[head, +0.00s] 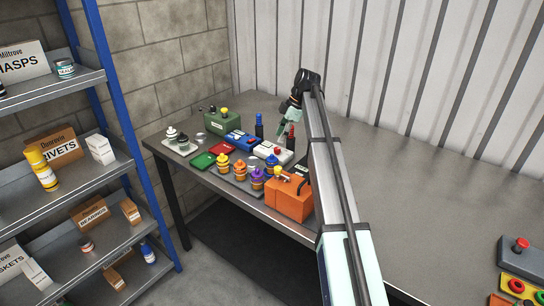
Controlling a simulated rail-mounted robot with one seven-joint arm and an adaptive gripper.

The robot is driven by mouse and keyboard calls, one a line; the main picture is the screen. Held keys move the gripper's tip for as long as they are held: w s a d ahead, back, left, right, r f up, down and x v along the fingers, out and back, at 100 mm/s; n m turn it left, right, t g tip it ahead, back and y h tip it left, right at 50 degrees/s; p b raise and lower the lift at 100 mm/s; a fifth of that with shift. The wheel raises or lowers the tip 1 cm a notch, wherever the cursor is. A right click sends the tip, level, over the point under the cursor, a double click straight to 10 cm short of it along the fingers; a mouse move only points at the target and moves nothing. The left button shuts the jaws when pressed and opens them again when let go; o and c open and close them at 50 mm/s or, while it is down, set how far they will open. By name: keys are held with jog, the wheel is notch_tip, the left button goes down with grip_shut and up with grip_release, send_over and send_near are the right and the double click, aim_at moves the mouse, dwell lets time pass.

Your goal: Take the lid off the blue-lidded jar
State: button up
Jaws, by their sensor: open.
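Several small jars with coloured lids stand in a group on the workbench (395,180). The blue-lidded jar (272,161) is at the right of this group, behind the purple-lidded jar (257,178) and left of the orange box. It is small in the view and its lower part is partly hidden. My gripper (283,136) is above the back part of the bench, behind and a little right of the blue-lidded jar in the picture. It is open, with nothing seen between its fingers, and apart from the jar.
An orange box (287,200) stands right of the jars. A green case (221,122) is at the back left. The bench's middle right is clear. A blue-framed shelf (110,75) is at left.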

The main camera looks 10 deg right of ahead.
aim_at(272, 155)
jog(key=x, duration=0.3)
jog(key=shift+a+f+p, duration=0.1)
jog(key=shift+f+p, duration=0.15)
jog(key=shift+p, duration=0.15)
jog(key=shift+s+a+f+p, duration=0.1)
jog(key=shift+a+f+p, duration=0.2)
jog(key=shift+f+p, duration=0.3)
jog(key=shift+p+x, duration=0.65)
jog(key=shift+x, duration=1.4)
jog(key=shift+d, duration=0.2)
jog(key=c, duration=0.8)
